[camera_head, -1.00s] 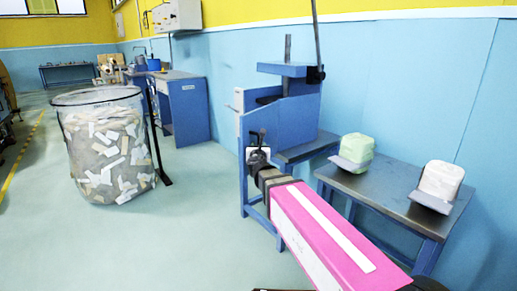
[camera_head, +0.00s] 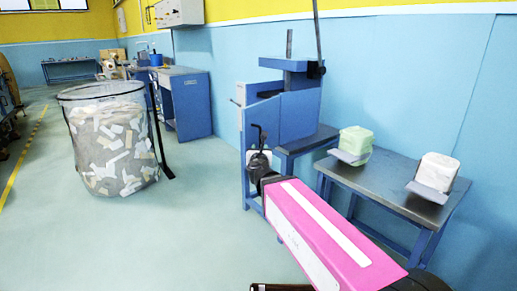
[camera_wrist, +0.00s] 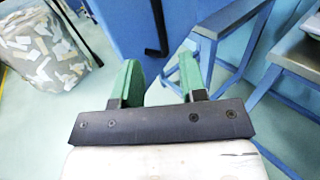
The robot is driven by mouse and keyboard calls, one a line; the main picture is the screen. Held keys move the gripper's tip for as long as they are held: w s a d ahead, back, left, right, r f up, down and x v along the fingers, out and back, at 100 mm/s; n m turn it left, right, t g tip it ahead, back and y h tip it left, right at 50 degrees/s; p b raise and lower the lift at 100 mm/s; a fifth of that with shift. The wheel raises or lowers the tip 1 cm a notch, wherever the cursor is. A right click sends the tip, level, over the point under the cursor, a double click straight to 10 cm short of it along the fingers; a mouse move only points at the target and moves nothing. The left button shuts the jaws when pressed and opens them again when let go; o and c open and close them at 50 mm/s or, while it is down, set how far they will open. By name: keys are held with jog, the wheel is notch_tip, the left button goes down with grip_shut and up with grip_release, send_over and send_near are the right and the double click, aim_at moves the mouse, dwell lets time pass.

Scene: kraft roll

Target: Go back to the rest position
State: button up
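My gripper (camera_wrist: 162,80) shows in the wrist view with two green fingers apart and nothing between them. It points toward the floor and the blue legs of the furniture, touching nothing that I can see. In the head view my pink arm reaches forward from the lower right, and its dark wrist end lies in front of the blue press stand (camera_head: 285,115). The fingers are too small and too hidden there to make out.
A clear bin of paper scraps (camera_head: 112,140) stands at left; it also shows in the wrist view (camera_wrist: 45,50).

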jog(key=s+d+f+m+g+h, duration=0.2)
jog(key=d+f+m+g+h, duration=0.5)
jog(key=d+f+m, duration=1)
jog(key=s+d+f+m+g+y, duration=0.2)
jog(key=s+f+m+g, duration=0.3)
jog(key=m, duration=0.4)
jog(key=s+d+f+m+g+y, duration=0.3)
jog(key=s+f+m+g, duration=0.3)
jog(key=m, duration=0.4)
jog(key=shift+s+d+f+y, duration=0.15)
jog(key=shift+s+f+y, duration=0.65)
jog(key=shift+s+f, duration=0.1)
